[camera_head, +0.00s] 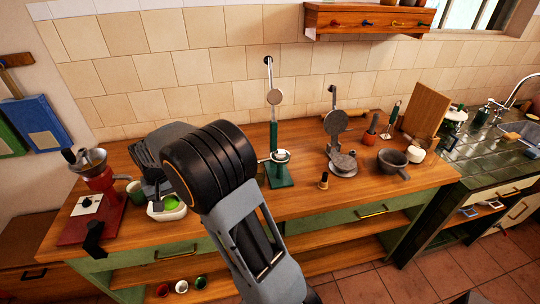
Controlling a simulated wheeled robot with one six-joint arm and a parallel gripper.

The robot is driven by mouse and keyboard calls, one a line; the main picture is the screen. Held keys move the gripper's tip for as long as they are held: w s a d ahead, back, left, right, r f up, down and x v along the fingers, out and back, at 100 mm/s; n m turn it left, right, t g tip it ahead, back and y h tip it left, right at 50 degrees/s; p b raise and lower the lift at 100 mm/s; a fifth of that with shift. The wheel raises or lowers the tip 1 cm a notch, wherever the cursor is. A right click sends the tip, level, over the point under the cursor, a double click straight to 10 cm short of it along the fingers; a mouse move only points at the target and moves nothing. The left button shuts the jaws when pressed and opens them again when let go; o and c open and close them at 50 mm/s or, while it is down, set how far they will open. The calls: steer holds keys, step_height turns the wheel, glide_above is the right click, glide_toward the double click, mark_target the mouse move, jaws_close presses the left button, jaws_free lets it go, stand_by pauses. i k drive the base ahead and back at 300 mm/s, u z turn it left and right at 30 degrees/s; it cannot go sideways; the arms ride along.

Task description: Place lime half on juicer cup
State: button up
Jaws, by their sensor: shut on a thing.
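My gripper (154,198) points down at the left of the counter, its fingers at the left part of a small white bowl (167,214). Bright green lime (171,203) shows in the bowl beside the fingers. My gripper is shut on a lime half; my fingers and wrist hide most of the grip, and I cannot tell whether the green I see is the held piece or another. The juicer, a tall green lever press (274,135), stands on the counter to the right of my arm. Its round metallic cup (281,156) sits low on the press, above a green base.
A red grinder (102,182) and a green mug (135,191) stand left of the bowl. A metal press (343,160), a small dark-topped bottle (323,181) and a grey pan (392,162) are to the right. The counter front between bowl and juicer lies partly behind my arm.

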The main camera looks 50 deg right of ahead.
mark_target(280, 154)
steer(key=z, duration=0.15)
steer(key=i, duration=0.35)
steer(key=z, duration=1.2)
